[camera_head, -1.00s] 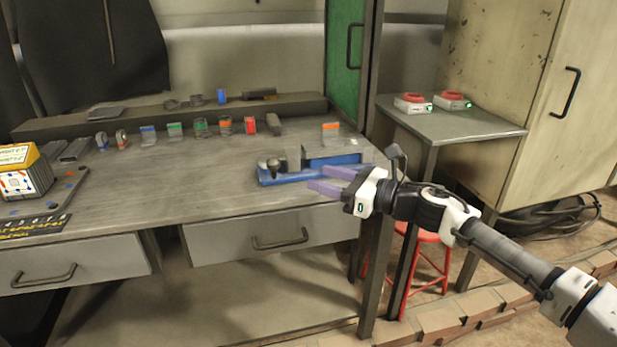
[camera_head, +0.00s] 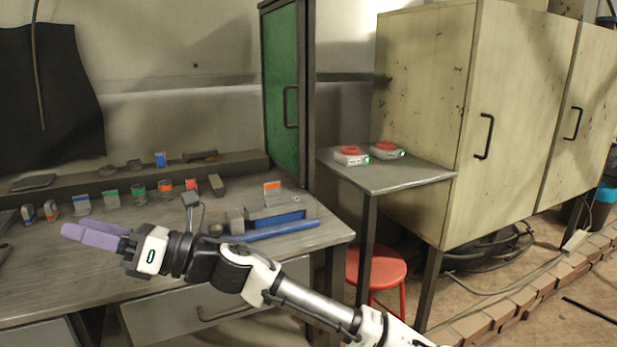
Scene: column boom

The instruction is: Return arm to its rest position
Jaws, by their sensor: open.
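My arm reaches in from the bottom right of the head view, in front of the workbench (camera_head: 60,285). My gripper (camera_head: 92,236), with pale purple fingers, points left above the left part of the bench top. It is open, and nothing shows between the fingers. The fingers nearly overlap from this angle.
A side table (camera_head: 400,178) holds two red-topped devices. A red stool (camera_head: 378,270) stands below. Tall cabinets (camera_head: 425,75) fill the right.

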